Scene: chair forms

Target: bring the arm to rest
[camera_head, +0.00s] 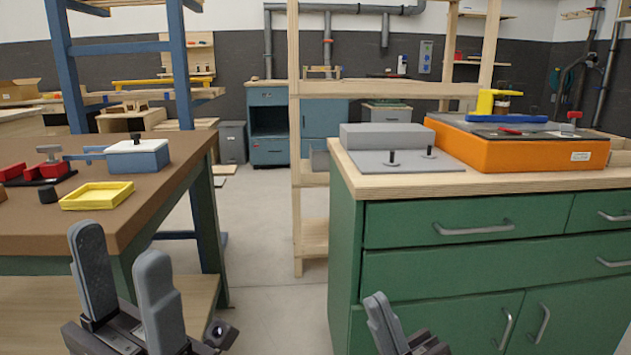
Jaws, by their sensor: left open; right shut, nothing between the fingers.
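My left gripper (125,277) is at the lower left, in front of the brown-topped table. Its two grey fingers stand upright and apart, with nothing between them. My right gripper (381,310) is at the bottom centre-right, in front of the green cabinet's doors. Its grey fingers are together and hold nothing; its lower part is cut off by the frame edge. Both grippers are below the level of the work surfaces and touch nothing that I can see.
The brown table (112,215) at left bears a yellow tray (97,196) and a blue-and-white box (138,156). The green cabinet (346,262) at right bears a grey block (388,136) and an orange case (520,148). Open floor (265,285) lies between them, beside a wooden shelf frame (296,150).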

